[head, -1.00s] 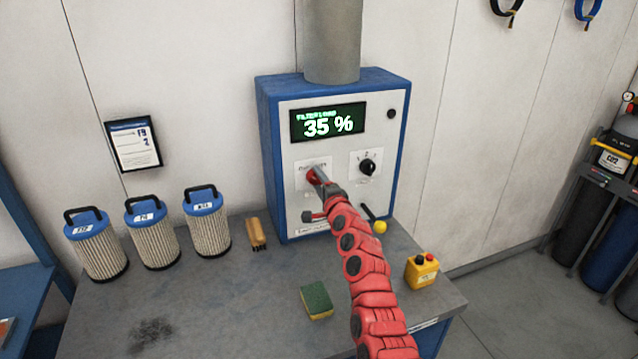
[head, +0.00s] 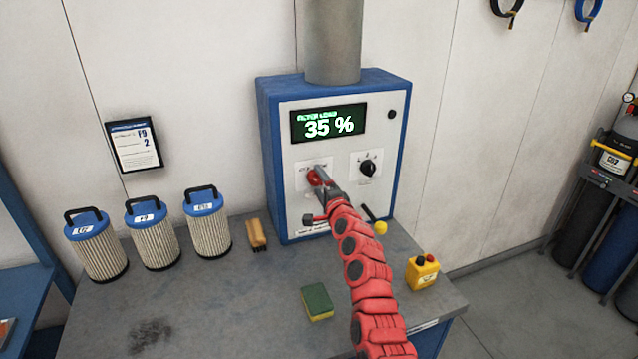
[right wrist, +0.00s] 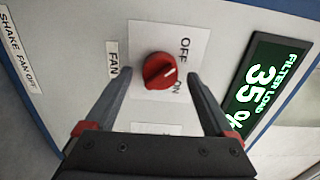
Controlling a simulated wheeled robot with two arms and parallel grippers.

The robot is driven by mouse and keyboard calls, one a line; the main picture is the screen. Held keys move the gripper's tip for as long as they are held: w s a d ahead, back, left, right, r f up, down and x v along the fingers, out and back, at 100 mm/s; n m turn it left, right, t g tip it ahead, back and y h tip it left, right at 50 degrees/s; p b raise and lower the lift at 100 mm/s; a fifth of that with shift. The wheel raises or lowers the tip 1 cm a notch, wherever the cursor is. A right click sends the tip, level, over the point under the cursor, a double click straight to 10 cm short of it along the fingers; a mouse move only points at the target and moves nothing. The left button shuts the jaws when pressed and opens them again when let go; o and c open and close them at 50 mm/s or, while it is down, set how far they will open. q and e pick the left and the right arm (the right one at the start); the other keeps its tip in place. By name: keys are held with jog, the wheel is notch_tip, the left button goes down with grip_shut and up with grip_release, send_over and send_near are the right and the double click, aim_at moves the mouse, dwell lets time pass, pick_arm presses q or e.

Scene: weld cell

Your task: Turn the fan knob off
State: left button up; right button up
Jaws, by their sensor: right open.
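The red fan knob (right wrist: 158,71) is on a white plate with FAN, OFF and ON lettering in the right wrist view. In the head view the knob (head: 315,177) shows at the left of the cabinet front. My right gripper (right wrist: 160,76) is open, one finger on each side of the knob, with visible gaps. Contact is not seen. My left gripper is out of view.
The blue and white cabinet (head: 285,220) has a display (head: 328,122) reading 35 % and a black knob (head: 367,168). Filters, a brush (head: 257,234), a sponge (head: 317,301) and a yellow button box (head: 422,272) stand on the bench.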

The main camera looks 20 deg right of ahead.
jog(key=s+b, duration=0.4)
jog(key=s, duration=1.2)
jog(key=shift+s+d, duration=0.3)
jog(key=shift+f, duration=0.1)
